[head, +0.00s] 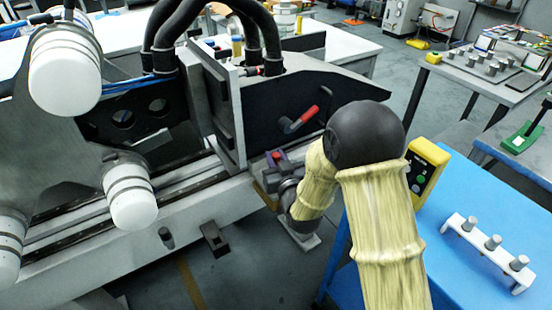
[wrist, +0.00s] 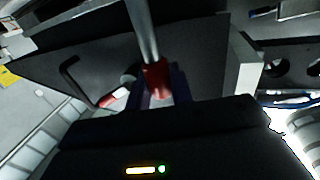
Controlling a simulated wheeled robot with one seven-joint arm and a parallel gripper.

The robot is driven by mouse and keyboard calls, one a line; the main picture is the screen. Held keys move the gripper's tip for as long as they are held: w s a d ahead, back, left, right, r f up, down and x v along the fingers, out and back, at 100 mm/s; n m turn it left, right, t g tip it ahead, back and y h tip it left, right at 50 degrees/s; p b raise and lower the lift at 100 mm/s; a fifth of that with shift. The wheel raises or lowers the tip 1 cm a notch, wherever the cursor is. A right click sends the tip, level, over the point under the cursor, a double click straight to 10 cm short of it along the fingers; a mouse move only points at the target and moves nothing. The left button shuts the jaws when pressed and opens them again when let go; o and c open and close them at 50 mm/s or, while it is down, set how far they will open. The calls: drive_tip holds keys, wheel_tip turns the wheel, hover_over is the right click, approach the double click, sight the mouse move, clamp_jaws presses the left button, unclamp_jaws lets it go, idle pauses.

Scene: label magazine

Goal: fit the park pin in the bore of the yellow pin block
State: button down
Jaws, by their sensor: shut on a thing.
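My gripper (head: 278,160) is beside the dark side plate of the machine in the head view. Its dark fingers also show in the wrist view (wrist: 160,88), shut on the red end of a metal rod, the park pin (wrist: 145,32). The pin's bare silver shaft runs up out of the wrist picture, so its far end is out of sight. In the head view only a little red shows at the jaws. I cannot make out the yellow pin block or its bore for certain; a small yellow block (head: 434,58) sits on the far right table's edge.
A red-handled lever (head: 302,119) sticks out from the dark plate (head: 335,90) close to my gripper. A yellow button box (head: 428,168) and a white rack (head: 482,262) with three grey pegs are at the blue table (head: 400,290).

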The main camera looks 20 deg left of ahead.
drive_tip(key=shift+w+d+b, duration=0.1)
drive_tip(key=shift+w+b, duration=0.05)
drive_tip(key=shift+b, duration=0.15)
idle(0.6)
drive_tip(key=shift+s+a, duration=0.2)
drive_tip(key=shift+s, duration=0.05)
drive_tip(key=shift+d, duration=0.1)
drive_tip(key=shift+w+d+b, duration=0.1)
drive_tip(key=shift+w+b, duration=0.15)
drive_tip(key=shift+b, duration=0.1)
drive_tip(key=shift+d+f+b, duration=0.1)
drive_tip(key=shift+f+b, duration=3.7)
drive_tip(key=shift+f, duration=0.15)
drive_tip(key=c, duration=1.1)
unclamp_jaws()
drive_tip(key=shift+c, duration=0.2)
